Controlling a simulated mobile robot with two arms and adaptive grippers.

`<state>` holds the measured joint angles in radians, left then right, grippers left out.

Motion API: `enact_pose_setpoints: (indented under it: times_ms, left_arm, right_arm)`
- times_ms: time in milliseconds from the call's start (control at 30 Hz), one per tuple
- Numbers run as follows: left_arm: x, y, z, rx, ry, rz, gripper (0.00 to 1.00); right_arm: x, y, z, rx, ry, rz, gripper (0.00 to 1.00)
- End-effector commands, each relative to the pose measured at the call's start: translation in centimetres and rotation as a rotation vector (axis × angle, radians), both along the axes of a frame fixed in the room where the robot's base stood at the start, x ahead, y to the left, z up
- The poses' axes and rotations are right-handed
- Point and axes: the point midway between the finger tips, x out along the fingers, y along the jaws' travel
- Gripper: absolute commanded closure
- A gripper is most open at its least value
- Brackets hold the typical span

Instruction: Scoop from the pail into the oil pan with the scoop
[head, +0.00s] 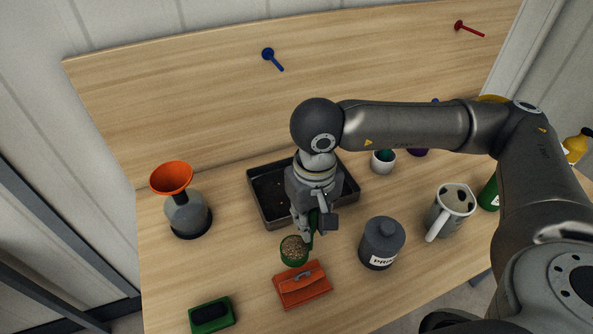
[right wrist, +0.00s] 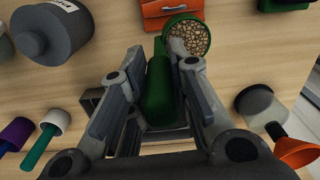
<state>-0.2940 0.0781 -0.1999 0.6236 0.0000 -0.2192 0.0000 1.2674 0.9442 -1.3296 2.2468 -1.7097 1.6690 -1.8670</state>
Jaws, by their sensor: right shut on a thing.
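My right gripper (head: 315,222) is shut on the upright dark green handle of the scoop (right wrist: 160,85). The scoop's round green cup (head: 294,251) looks full of light brown grains, which also show in the right wrist view. It appears just in front of the oil pan (head: 262,213); its height above the table cannot be told. The oil pan is a black rectangular tray, partly hidden by my right gripper and wrist. Its visible floor looks empty apart from small pale specks. I cannot make out a pail for certain. My left gripper is not in view.
An orange case (head: 302,286) lies close in front of the scoop. A dark grey canister (head: 381,245) and a grey jug (head: 455,211) stand to the right. A funnel-topped container (head: 187,217) stands left, a green-black block (head: 211,315) front left, a white cup (head: 383,162) behind.

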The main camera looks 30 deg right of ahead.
Motion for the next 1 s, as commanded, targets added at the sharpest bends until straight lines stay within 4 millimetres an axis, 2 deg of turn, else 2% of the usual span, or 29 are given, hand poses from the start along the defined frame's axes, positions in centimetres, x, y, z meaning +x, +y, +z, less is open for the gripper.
enact_pose_setpoints:
  times_ms: [100,367,567,1000]
  left_arm:
    - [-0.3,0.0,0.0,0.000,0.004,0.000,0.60]
    - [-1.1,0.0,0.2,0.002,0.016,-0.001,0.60]
    - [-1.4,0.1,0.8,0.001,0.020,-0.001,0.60]
    - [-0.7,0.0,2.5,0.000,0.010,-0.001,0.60]
  right_arm:
    - [0.0,0.0,0.0,0.000,0.000,0.000,1.00]
    - [1.3,0.3,0.3,0.001,-0.001,-0.067,1.00]
    - [4.2,0.6,1.0,0.001,0.000,-0.229,1.00]
    - [12.2,1.0,2.7,0.000,0.001,-0.742,1.00]
